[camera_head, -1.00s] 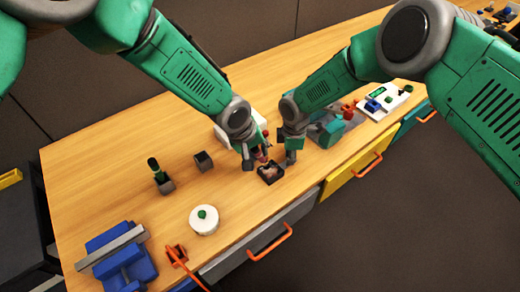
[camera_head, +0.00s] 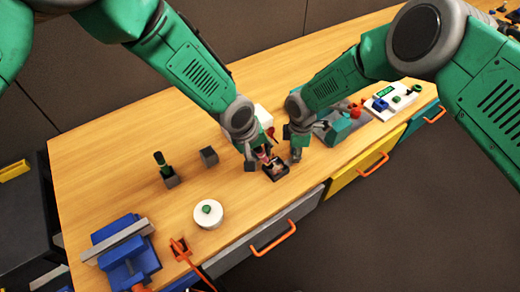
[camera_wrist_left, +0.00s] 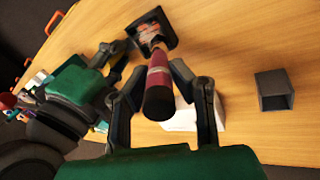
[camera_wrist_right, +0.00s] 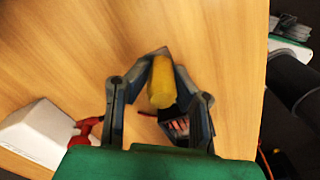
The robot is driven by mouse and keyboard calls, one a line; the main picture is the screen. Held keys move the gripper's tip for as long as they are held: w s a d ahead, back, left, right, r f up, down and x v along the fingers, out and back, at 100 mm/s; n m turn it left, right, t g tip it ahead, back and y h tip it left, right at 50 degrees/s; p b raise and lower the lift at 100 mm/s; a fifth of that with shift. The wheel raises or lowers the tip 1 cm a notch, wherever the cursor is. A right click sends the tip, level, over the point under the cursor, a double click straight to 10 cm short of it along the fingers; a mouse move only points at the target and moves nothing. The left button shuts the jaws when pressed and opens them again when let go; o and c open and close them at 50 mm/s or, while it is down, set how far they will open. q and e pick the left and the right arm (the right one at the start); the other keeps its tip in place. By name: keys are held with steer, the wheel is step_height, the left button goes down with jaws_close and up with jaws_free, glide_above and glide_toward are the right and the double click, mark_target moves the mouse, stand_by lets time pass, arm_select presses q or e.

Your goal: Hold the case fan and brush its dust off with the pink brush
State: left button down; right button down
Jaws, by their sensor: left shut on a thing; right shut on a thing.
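The case fan (camera_head: 275,171), small, dark and square, lies on the bench near its front edge. My left gripper (camera_head: 257,161) is shut on the pink brush (camera_wrist_left: 158,88), with the handle end toward the left wrist camera. The brush tip is over the fan's face (camera_wrist_left: 170,40); I cannot tell if it touches. My right gripper (camera_head: 297,152) is just right of the fan. In the right wrist view it is shut on a yellow cylinder (camera_wrist_right: 162,83), and the fan (camera_wrist_right: 178,129) shows partly hidden behind one finger. No grip on the fan is visible.
A white box (camera_wrist_right: 38,130) and a red item (camera_wrist_right: 90,130) are behind the grippers. A dark open cup (camera_head: 208,157), a holder with a green-topped item (camera_head: 162,163), a white round button base (camera_head: 208,218) and a blue vise (camera_head: 128,255) stand left. Bare wood lies between.

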arm_select(q)
steer(key=shift+s+d+f, duration=0.1)
steer(key=shift+s+d, duration=0.1)
steer(key=shift+s, duration=0.1)
steer(key=shift+s, duration=0.15)
steer(key=shift+s+d, duration=0.3)
steer(key=shift+s, duration=0.2)
steer(key=shift+w+d, duration=0.1)
steer(key=shift+w, duration=0.05)
steer(key=shift+w+d, duration=0.35)
steer(key=shift+d, duration=0.05)
